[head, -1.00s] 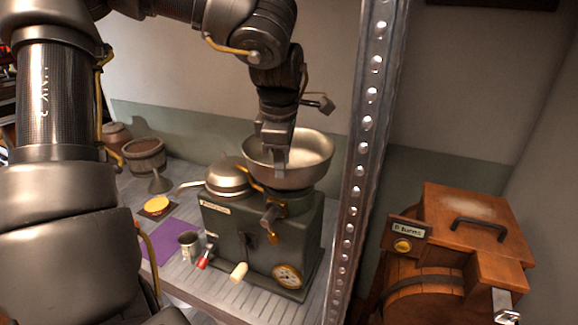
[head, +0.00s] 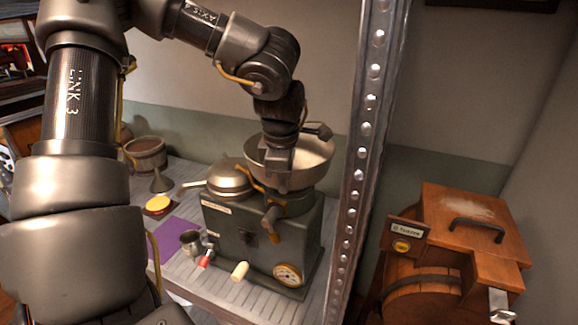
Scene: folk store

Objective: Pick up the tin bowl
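A wide, shallow metal bowl (head: 315,157) with a pale inside, which looks like the tin bowl, sits on top of a dark green machine (head: 235,232) on the shelf. My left gripper (head: 279,172) points down at the bowl's left near side and covers part of its rim and inside. I cannot tell whether its fingers touch the bowl, or whether they are open or shut. My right gripper is not in view.
A small metal cup (head: 190,242) and a wooden tub (head: 146,154) are further left. A perforated metal post (head: 367,130) rises close to the bowl's right. A wooden cask box (head: 470,225) stands right.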

